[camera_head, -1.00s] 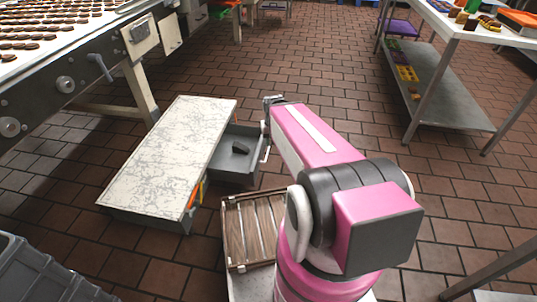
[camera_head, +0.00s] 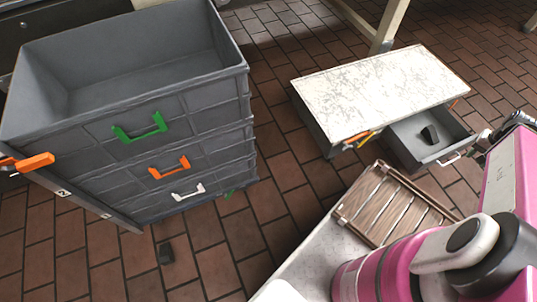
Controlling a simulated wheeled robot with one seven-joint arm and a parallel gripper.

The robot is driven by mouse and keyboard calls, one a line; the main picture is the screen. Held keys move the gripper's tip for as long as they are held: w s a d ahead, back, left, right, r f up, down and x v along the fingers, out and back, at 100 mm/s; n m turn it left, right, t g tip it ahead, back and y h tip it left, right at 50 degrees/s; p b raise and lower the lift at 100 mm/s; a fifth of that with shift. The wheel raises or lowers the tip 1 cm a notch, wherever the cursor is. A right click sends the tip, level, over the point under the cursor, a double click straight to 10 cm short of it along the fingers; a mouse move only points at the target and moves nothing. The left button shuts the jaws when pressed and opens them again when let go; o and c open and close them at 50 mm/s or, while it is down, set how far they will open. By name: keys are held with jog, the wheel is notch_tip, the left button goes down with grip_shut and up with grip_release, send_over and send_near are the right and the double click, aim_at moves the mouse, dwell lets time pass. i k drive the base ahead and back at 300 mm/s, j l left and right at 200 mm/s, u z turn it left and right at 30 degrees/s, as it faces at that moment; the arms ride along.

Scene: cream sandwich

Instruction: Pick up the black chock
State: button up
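A small black chock (camera_head: 429,135) lies in the open grey drawer (camera_head: 405,148) of the low cabinet. My gripper (camera_head: 484,136) is at the right, beside the drawer's handle, at the end of my pink arm. It is small and partly hidden by the arm, so I cannot tell whether it is open or shut, or whether it touches the handle. The chock in the drawer is apart from it.
The low cabinet has a white marbled top (camera_head: 380,90). A tall stack of grey crates (camera_head: 125,110) with green, orange and white handles stands at left. A slatted wooden rack (camera_head: 395,208) is on my base. Bare brick floor lies between crates and cabinet.

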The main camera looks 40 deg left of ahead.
aim_at(166, 256)
jog(key=u, duration=5)
jog(key=i+j, duration=0.1)
jog(key=i, duration=1.55)
jog(key=i+j, duration=0.1)
jog(key=i, duration=1.55)
jog(key=i+j, duration=0.1)
jog(key=i, duration=1.55)
jog(key=z, duration=0.4)
jog(key=i+z, duration=0.1)
jog(key=z, duration=0.75)
jog(key=i+j+z, duration=0.1)
jog(key=z, duration=0.35)
